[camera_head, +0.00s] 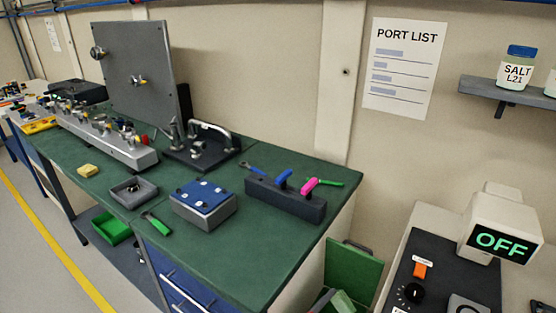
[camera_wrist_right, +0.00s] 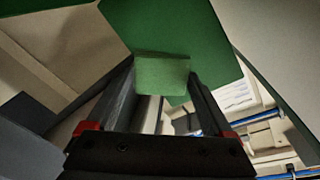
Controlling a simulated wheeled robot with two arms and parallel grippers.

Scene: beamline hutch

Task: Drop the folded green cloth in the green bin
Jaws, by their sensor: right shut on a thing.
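The folded green cloth (camera_wrist_right: 162,75) is a small light-green block between the fingertips of my right gripper (camera_wrist_right: 160,85) in the right wrist view. The gripper is shut on it. In the head view a light-green piece, apparently the same cloth (camera_head: 342,302), shows at the bottom edge, in front of the open green bin (camera_head: 352,268). A large green surface, apparently the bin (camera_wrist_right: 180,30), fills the upper middle of the wrist view beyond the cloth. I cannot tell the gap between cloth and bin. My left gripper is in neither view.
A green-topped bench (camera_head: 255,250) stands left of the bin, with a blue-topped box (camera_head: 205,202) and a dark tool holder (camera_head: 285,200). A control console (camera_head: 430,262) with an OFF display stands right. A smaller green tray (camera_head: 111,228) sits low at left.

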